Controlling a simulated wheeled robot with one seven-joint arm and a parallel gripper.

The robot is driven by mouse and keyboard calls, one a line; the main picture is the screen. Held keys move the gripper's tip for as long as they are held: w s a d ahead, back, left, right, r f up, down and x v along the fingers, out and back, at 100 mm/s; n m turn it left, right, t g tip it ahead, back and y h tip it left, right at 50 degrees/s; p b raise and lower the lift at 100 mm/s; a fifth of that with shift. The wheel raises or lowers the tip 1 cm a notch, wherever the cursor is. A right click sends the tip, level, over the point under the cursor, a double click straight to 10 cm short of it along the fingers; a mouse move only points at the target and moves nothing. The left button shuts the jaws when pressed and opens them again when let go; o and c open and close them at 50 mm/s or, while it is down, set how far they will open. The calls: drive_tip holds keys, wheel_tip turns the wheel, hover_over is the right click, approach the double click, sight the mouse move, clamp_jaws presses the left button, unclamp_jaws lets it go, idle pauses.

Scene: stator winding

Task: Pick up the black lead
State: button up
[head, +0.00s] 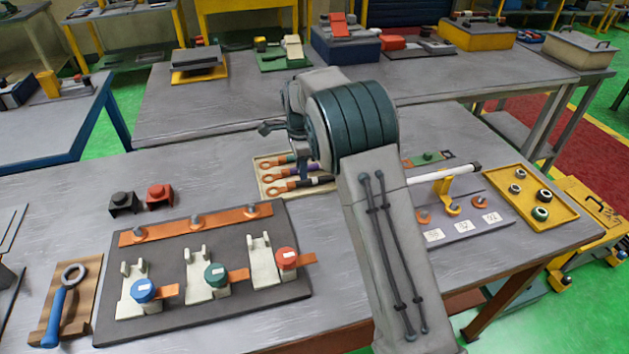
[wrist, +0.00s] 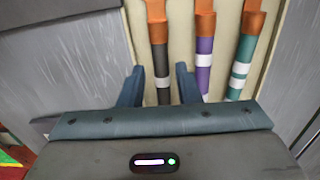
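My gripper (wrist: 158,84) is open, with one finger on each side of the black lead in the wrist view. The right finger sits between the black and purple leads. I cannot tell whether the fingers touch the lead or are above it. In the head view the tray (head: 259,181) is at the table's middle, partly hidden by my arm.
A dark board with an orange bar (head: 195,224) and blue, green and red terminals stands in front of the tray. A yellow tray (head: 557,214) with rings is at right. Black (head: 123,202) and red (head: 160,195) blocks sit at left.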

drive_tip(key=shift+a+f+p, duration=0.2)
drive_tip(key=shift+f+p, duration=0.15)
drive_tip(key=shift+f, duration=1.95)
drive_tip(key=shift+c, duration=0.3)
clamp_jaws()
drive_tip(key=shift+r, duration=0.1)
drive_tip(key=shift+r, duration=0.35)
wheel_tip(320, 180, up, 4)
drive_tip(key=shift+s+d+f+b, duration=0.1)
drive_tip(key=shift+d+f+b, duration=0.1)
drive_tip(key=shift+b, duration=0.3)
drive_tip(key=s+d+r+b, duration=0.2)
drive_tip(key=s+d+r, duration=0.4)
drive_tip(key=s+d, duration=0.1)
drive_tip(key=shift+s+d+r, duration=0.2)
drive_tip(key=shift+d+r, duration=0.1)
drive_tip(key=shift+d, duration=0.45)
